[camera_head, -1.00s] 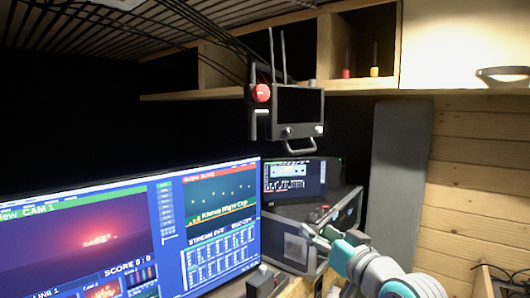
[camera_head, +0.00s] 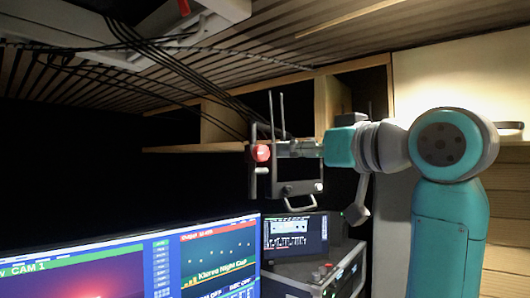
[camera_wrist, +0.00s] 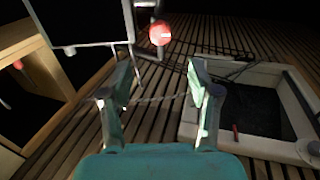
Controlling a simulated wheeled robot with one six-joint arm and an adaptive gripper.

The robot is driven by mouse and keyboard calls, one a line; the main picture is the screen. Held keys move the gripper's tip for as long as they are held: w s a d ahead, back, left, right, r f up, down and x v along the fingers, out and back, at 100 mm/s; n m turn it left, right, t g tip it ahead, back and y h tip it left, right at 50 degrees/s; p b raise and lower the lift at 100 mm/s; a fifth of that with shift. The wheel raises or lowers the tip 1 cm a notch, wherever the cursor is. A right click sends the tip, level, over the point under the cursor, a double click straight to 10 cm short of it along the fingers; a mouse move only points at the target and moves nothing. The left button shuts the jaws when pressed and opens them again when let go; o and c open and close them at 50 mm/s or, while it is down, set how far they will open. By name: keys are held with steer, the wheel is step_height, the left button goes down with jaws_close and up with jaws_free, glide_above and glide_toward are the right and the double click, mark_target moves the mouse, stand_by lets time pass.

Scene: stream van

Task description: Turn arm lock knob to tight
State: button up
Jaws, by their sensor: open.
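A round red knob (camera_head: 260,153) sits on the left side of a hanging monitor (camera_head: 299,187) with two antennas. I take it for the arm lock knob; I cannot read its setting. My gripper (camera_head: 284,149) is raised level with the knob, just right of it, and hides part of the monitor. In the wrist view the fingers of my gripper (camera_wrist: 161,64) are spread with nothing between them. The red knob (camera_wrist: 160,33) shows beyond the fingertips, midway between them. The dark monitor (camera_wrist: 82,22) is at upper left. I see no grip on the knob.
Black cables (camera_head: 190,88) run along the slatted ceiling (camera_head: 290,40) to the monitor. A wooden shelf (camera_head: 190,149) runs behind it. A large screen (camera_head: 90,272) and a smaller screen (camera_head: 296,236) stand below. The wrist view shows a pale-rimmed ceiling opening (camera_wrist: 290,75) at right.

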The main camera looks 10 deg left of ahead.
mark_target(264, 152)
steer(key=x, duration=1)
steer(key=shift+w+a, duration=0.25)
steer(key=c, duration=1.2)
